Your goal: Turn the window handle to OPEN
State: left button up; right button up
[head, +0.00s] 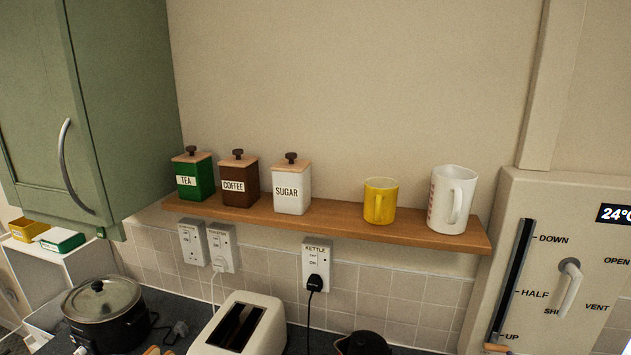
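The white window handle (571,290) is on a pale panel (520,210) at the right edge of the head view. Its round pivot is at the top and its lever hangs down, slightly to the left. The lever covers part of a label that begins "SH". The label VENT is to the right of the lever's lower end, and OPEN is higher up at the right. The lever points at neither of these two. Neither of my grippers shows in this view, and nothing touches the handle.
Left of the handle is a dark vertical slider track (512,280) marked DOWN, HALF and UP. A wooden shelf (330,217) holds canisters, a yellow mug (380,202) and a white jug (450,200). Below stand a toaster (240,325) and a lidded pot (103,312).

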aim_at(577, 276)
jog(key=k+j, duration=0.35)
jog(key=j, duration=0.15)
jog(key=k+j, duration=0.35)
jog(key=j, duration=0.1)
